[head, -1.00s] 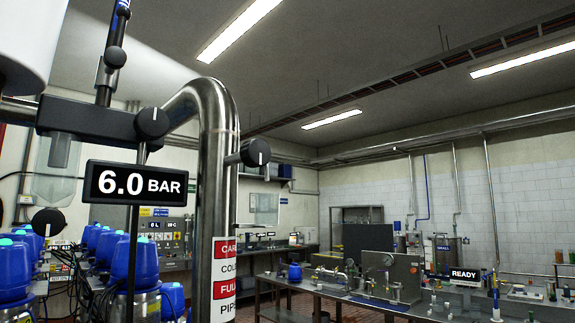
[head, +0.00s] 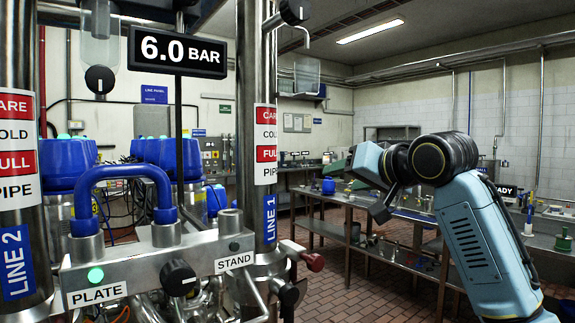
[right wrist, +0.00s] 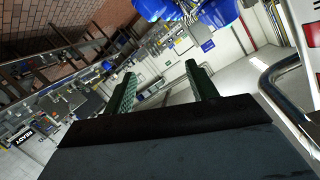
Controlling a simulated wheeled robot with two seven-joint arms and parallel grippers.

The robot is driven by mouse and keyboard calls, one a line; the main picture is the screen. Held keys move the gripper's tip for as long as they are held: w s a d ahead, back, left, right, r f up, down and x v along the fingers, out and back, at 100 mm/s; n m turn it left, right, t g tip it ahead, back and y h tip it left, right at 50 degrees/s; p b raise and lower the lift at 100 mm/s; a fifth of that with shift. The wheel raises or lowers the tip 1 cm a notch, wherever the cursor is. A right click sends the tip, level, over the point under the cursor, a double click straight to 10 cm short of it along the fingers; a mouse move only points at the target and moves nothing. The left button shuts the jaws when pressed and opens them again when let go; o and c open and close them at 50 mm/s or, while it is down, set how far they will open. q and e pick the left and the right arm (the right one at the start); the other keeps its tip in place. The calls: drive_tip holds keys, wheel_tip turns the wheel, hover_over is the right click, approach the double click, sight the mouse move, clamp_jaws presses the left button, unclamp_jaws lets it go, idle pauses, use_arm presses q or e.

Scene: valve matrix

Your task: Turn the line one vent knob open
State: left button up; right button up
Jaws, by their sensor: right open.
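The line one pipe (head: 265,130) stands upright and carries a blue LINE 1 label (head: 270,219). A black knob with a white mark (head: 294,11) is at its top. Another black knob (head: 178,278) is on the front of the metal manifold, between the PLATE and STAND labels. No vent label is readable, so I cannot tell which knob is the vent. My right gripper (head: 358,182) is to the right of the pipe, apart from it. In the right wrist view its green-padded fingers (right wrist: 160,76) are apart with nothing between them. My left gripper is out of view.
A 6.0 BAR display (head: 178,52) stands above the manifold. The LINE 2 pipe (head: 20,150) is at the left. A red knob (head: 315,262) sticks out right of the line one pipe. A long bench (head: 345,205) stands behind, with tiled floor in front.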

drive_tip(key=s+a+r+n+t+y, duration=0.1)
drive_tip(key=s+a+r+n+y, duration=0.15)
drive_tip(key=s+r, duration=1.45)
drive_tip(key=n+b, duration=0.1)
drive_tip(key=n, duration=0.1)
approach(300, 9)
drive_tip(key=shift+t+y, duration=0.3)
drive_tip(key=shift+y, duration=0.05)
drive_tip(key=x, duration=0.4)
drive_tip(key=p+x, duration=0.1)
drive_tip(key=x, duration=0.7)
drive_tip(key=shift+d+f+p, duration=0.15)
drive_tip(key=shift+f+p, duration=0.15)
drive_tip(key=shift+p, duration=0.1)
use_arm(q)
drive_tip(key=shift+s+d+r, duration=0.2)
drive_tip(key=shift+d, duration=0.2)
use_arm(e)
drive_tip(key=shift+w+a, duration=0.3)
drive_tip(key=shift+w, duration=0.1)
drive_tip(key=c, duration=1)
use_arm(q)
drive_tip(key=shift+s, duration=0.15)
